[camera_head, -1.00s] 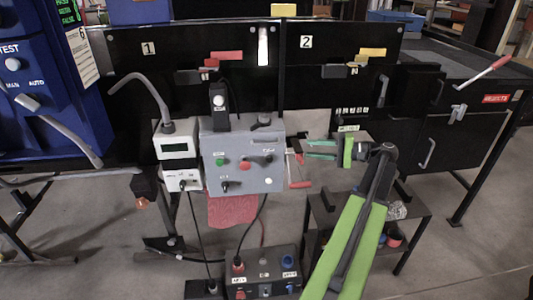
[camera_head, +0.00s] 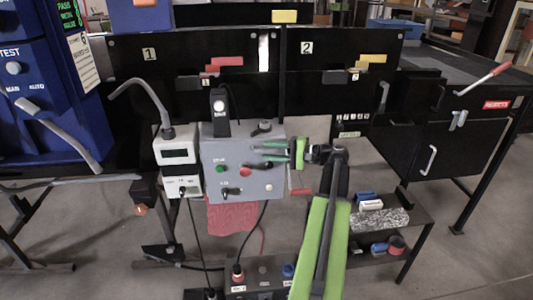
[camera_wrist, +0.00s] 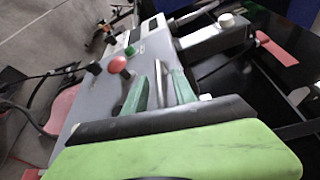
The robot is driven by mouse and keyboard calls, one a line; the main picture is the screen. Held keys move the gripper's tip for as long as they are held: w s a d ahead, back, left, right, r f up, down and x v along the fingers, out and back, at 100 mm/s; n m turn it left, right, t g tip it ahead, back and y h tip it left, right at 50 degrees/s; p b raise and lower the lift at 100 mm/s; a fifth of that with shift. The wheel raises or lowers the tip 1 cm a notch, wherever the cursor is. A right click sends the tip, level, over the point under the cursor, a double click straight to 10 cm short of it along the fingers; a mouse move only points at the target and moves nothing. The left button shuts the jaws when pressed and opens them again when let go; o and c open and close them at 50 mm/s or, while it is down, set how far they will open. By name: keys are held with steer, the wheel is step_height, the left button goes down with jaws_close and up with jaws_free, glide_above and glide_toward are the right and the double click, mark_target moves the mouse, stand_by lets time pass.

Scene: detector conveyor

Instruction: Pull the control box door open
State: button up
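The grey control box (camera_head: 225,180) stands at the middle of the head view. Its front has a green button, a red button (camera_head: 245,172) and a black knob at the lower left. In the wrist view the box face (camera_wrist: 90,120) also shows the red button (camera_wrist: 117,64). My gripper (camera_head: 262,151) is at the right part of the box front, its green fingers pointing left. In the wrist view my fingers (camera_wrist: 160,92) are apart, with a thin grey bar between them. I cannot tell whether they touch it. My gripper hides the right side of the front.
A white meter unit (camera_head: 175,150) with a bent grey lever stands left of the box. A red cloth-like piece (camera_head: 232,217) hangs below. A low shelf (camera_head: 410,222) with small items is at right. A black switch unit (camera_head: 262,275) sits on the floor in front.

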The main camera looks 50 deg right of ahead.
steer(key=shift+w+a, duration=0.2)
steer(key=shift+w, duration=0.15)
jaws_close()
stand_by(1.2)
